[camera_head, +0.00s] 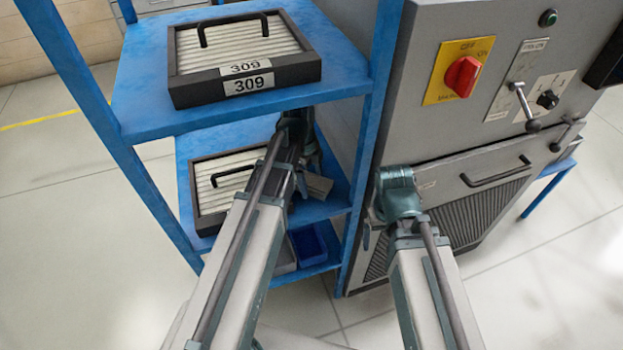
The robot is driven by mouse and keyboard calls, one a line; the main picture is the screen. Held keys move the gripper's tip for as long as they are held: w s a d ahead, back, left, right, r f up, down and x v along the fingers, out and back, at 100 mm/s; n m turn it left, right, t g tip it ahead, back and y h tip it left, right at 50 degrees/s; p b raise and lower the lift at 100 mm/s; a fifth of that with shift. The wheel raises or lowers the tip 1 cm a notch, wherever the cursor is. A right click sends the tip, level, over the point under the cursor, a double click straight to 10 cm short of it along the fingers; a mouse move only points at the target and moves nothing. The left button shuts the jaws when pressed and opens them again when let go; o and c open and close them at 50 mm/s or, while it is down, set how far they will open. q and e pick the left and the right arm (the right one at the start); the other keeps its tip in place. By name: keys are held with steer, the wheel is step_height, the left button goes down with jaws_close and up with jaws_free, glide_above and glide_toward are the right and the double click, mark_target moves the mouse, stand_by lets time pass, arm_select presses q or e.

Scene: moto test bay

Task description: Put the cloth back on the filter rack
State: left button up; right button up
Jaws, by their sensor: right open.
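The blue filter rack (145,100) stands at the left centre, with several shelves. My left arm reaches over its middle shelf. My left gripper (312,166) is at that shelf's right side, mostly hidden by its own wrist, so its jaws cannot be made out. A small grey-beige piece (319,187), perhaps the cloth, shows just below it; I cannot tell whether it is held or lies on the shelf. My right gripper (367,237) is open, largely hidden behind its wrist, between the rack and the grey machine.
A filter marked 309 (246,80) lies on the upper shelf, another filter (210,204) on the middle one. A blue bin (308,246) sits on the lower shelf. The grey machine (420,120) with red switch (463,77) and levers stands close at right. Floor at left is clear.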

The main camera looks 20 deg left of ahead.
mark_target(308, 181)
arm_select(q)
steer(key=shift+r, duration=0.1)
steer(key=r+p, duration=0.5)
steer(key=a+r+p, duration=0.1)
steer(key=r+p, duration=0.1)
steer(key=shift+w+r+p, duration=0.1)
steer(key=shift+r+p, duration=0.15)
steer(key=shift+p, duration=0.1)
steer(key=shift+f, duration=0.25)
steer(key=f+b, duration=0.5)
steer(key=d+f+b, duration=0.1)
steer(key=f+b, duration=0.1)
steer(key=shift+f+b, duration=0.2)
steer(key=shift+b, duration=0.2)
steer(key=shift+r+p, duration=0.3)
steer(key=shift+f, duration=0.15)
